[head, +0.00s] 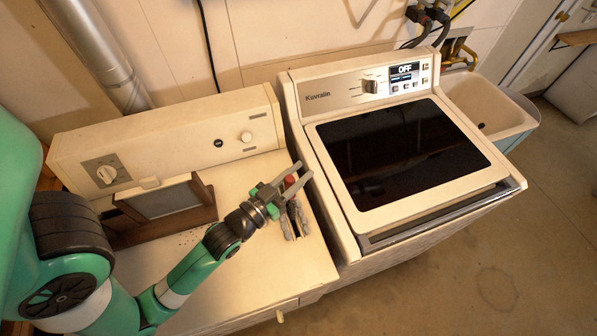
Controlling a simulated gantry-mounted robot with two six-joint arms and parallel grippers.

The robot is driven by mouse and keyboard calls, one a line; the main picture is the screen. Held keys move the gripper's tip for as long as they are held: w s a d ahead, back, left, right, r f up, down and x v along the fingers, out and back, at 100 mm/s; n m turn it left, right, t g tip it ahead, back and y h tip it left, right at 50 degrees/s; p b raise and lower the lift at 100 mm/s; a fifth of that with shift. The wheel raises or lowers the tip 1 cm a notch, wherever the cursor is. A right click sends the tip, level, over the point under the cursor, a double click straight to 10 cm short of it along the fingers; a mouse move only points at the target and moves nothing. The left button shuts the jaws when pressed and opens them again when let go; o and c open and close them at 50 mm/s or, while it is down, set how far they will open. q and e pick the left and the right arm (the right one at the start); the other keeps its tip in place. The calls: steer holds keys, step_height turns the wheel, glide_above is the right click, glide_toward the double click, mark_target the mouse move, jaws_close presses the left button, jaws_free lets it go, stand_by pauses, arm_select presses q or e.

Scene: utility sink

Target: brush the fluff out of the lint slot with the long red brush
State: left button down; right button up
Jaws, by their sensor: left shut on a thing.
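My left gripper (302,175) reaches over the right part of the cream dryer top (240,175). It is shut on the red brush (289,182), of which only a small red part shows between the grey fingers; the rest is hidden. The dark lint slot (295,228) lies just below the gripper in the picture, near the dryer's right edge. Grey fluff (286,224) shows along the slot. I cannot tell whether the brush touches the slot or the fluff. My right gripper is not in view.
A wooden frame with a grey panel (163,201) stands on the dryer top at left. A washer with a dark glass lid (400,150) stands close at right, its display reading OFF. A blue-sided sink (505,125) is beyond it. The dryer's front top is mostly clear.

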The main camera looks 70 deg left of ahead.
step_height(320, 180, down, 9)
steer(key=b, duration=0.9)
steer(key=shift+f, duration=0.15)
stand_by(0.4)
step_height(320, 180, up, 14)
steer(key=p, duration=1.4)
